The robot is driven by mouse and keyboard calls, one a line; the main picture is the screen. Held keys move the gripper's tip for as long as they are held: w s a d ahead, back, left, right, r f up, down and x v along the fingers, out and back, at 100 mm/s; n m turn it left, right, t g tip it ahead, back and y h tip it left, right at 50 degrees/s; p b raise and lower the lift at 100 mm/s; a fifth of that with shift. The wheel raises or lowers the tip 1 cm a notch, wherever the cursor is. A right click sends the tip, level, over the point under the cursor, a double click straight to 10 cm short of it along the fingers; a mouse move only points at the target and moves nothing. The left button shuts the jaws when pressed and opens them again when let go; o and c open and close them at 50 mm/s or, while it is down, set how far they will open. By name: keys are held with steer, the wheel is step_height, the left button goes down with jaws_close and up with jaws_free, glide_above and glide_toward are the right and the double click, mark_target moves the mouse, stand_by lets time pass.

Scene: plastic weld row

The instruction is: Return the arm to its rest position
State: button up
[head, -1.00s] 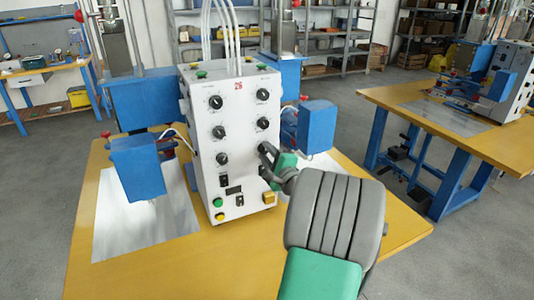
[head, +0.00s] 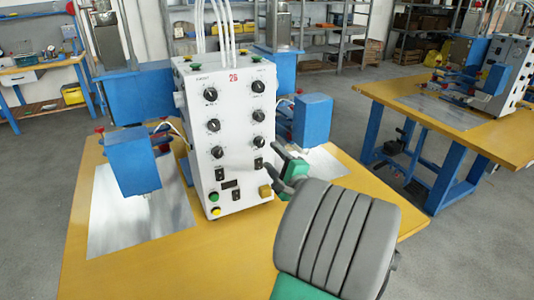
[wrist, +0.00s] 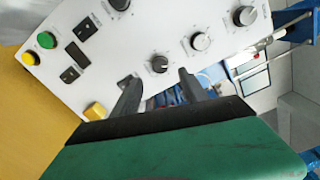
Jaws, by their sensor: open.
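My gripper (head: 273,163) is open and empty in front of the lower right side of the white control box (head: 207,176). Its two dark fingers stand apart in the wrist view (wrist: 159,79), with nothing between them. The box carries black knobs, switches and coloured buttons. In the wrist view the panel (wrist: 100,68) appears tilted just beyond the fingers. I cannot tell the exact gap, but no finger visibly grips a control. My grey and green arm fills the lower right of the head view.
The box stands on a yellow table (head: 225,265) between blue machine heads (head: 135,163) and (head: 312,118). A metal plate (head: 110,225) lies at left. A second yellow table (head: 440,140) stands at right, with grey floor between. Shelves line the back.

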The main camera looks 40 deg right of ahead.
steer(key=shift+s+a, duration=0.1)
steer(key=shift+s, duration=0.15)
